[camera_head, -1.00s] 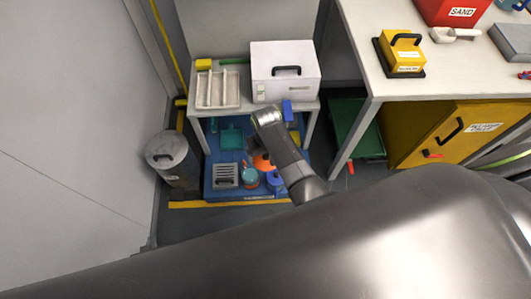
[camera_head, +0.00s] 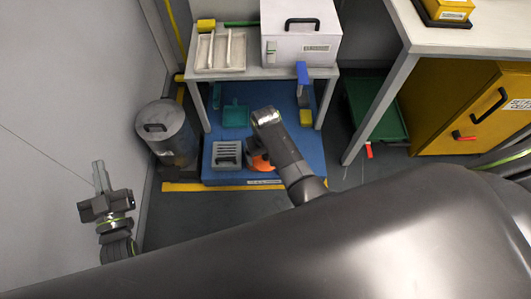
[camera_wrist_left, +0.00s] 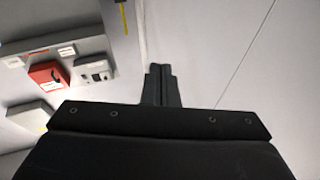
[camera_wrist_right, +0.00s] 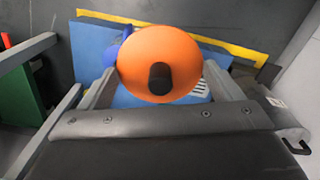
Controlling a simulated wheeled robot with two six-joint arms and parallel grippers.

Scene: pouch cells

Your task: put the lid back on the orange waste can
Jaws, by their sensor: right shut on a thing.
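The orange lid (camera_wrist_right: 185,62), round with a black knob (camera_wrist_right: 160,78), shows face-on between the fingers of my right gripper (camera_wrist_right: 160,85) in the right wrist view. That gripper is shut on it. In the head view an orange patch (camera_head: 261,163) shows beside my right arm, over the blue mat; the arm hides the rest. No orange can body is clearly visible, and I cannot tell what lies beneath the lid. My left gripper (camera_head: 99,175) is raised at the left near the wall; its fingers are together and empty, as the left wrist view (camera_wrist_left: 160,85) shows.
A grey lidded bin (camera_head: 168,137) stands left of the blue mat (camera_head: 288,120). A grey slotted box (camera_head: 227,154) and a teal dustpan (camera_head: 235,115) are on the mat. A table with a white box (camera_head: 300,45) stands behind, and a yellow cabinet (camera_head: 470,115) is at right.

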